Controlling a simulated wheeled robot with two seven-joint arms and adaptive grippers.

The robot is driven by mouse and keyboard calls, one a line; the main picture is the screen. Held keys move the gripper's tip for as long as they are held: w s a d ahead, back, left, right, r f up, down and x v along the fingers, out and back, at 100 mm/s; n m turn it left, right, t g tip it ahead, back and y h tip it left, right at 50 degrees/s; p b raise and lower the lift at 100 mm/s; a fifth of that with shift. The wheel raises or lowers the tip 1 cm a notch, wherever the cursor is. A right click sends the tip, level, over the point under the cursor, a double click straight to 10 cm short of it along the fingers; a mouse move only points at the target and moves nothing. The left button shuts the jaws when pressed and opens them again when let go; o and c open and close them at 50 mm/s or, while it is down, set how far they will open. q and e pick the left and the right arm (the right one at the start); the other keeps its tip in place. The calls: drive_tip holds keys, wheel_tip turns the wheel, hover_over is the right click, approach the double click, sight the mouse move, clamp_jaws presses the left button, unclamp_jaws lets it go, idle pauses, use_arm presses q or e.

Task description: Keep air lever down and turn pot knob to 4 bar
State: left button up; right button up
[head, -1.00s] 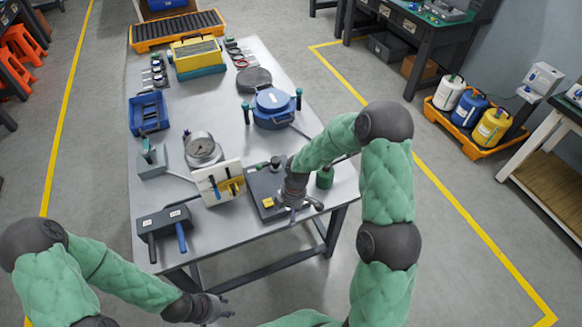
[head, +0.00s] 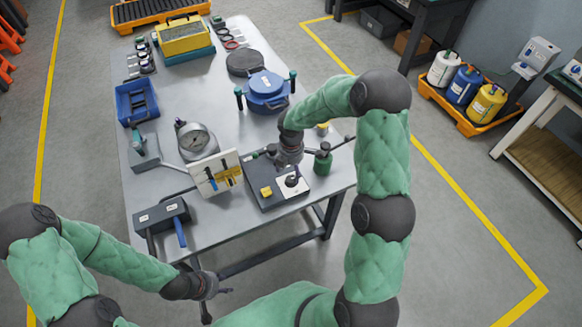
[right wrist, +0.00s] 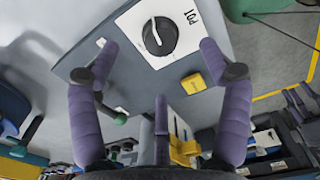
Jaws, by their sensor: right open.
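The pot knob (head: 292,181) is a black dial on a white plate on a dark box (head: 262,204). In the right wrist view the knob (right wrist: 160,37) shows a white pointer mark beside the label "POT". My right gripper (head: 289,162) is open above the box, just behind the knob; in the right wrist view its purple fingers (right wrist: 158,48) are spread either side of the knob, apart from it. A grey box with small labels (head: 160,213) has a blue-handled lever (head: 181,234) and a dark one at its front; which is air is unreadable. My left gripper (head: 212,288) is below the table's front edge, away from the levers.
A yellow button (head: 266,191) sits on the knob box, with a green cylinder (head: 323,160) to its right. A white panel (head: 216,174) stands between the two boxes. A round gauge (head: 196,142) and blue pot (head: 266,90) stand behind.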

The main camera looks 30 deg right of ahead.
sight(291, 179)
drive_tip(key=shift+f+b, duration=1.65)
drive_tip(key=shift+f, duration=1.25)
